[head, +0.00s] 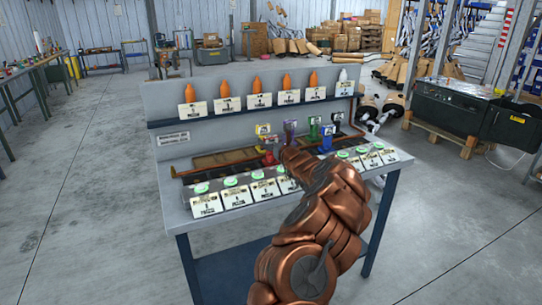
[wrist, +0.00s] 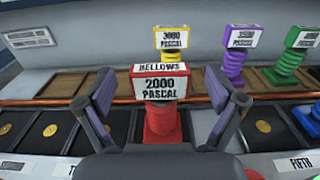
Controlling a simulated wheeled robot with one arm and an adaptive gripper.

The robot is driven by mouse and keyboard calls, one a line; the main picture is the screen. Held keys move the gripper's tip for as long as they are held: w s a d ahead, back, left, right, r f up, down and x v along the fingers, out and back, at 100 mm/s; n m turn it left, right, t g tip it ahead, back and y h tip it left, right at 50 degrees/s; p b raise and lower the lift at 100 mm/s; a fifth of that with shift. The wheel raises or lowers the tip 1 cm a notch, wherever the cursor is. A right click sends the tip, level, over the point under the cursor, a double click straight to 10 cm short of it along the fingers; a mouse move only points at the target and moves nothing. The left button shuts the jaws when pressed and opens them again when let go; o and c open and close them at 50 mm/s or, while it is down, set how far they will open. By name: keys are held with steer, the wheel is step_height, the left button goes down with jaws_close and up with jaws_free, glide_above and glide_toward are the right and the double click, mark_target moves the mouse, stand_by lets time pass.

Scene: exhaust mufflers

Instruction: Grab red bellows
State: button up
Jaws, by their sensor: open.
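The red bellows (wrist: 163,120) stands upright in the middle of the wrist view, with a white label on top reading "BELLOWS 2000 PASCAL". My gripper (wrist: 167,100) is open, with one finger on each side of the red bellows. In the head view the red bellows (head: 268,158) is a small red shape on the workbench, just left of my arm's end. My arm hides part of the bench there.
Yellow (wrist: 172,50), purple (wrist: 235,60) and green (wrist: 297,58) bellows stand behind on a wooden rail. A blue one (head: 327,138) stands further right. Black slots with gold discs (wrist: 50,130) flank the red bellows.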

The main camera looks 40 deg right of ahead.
steer(key=shift+x, duration=0.9)
steer(key=shift+r, duration=0.1)
jaws_close()
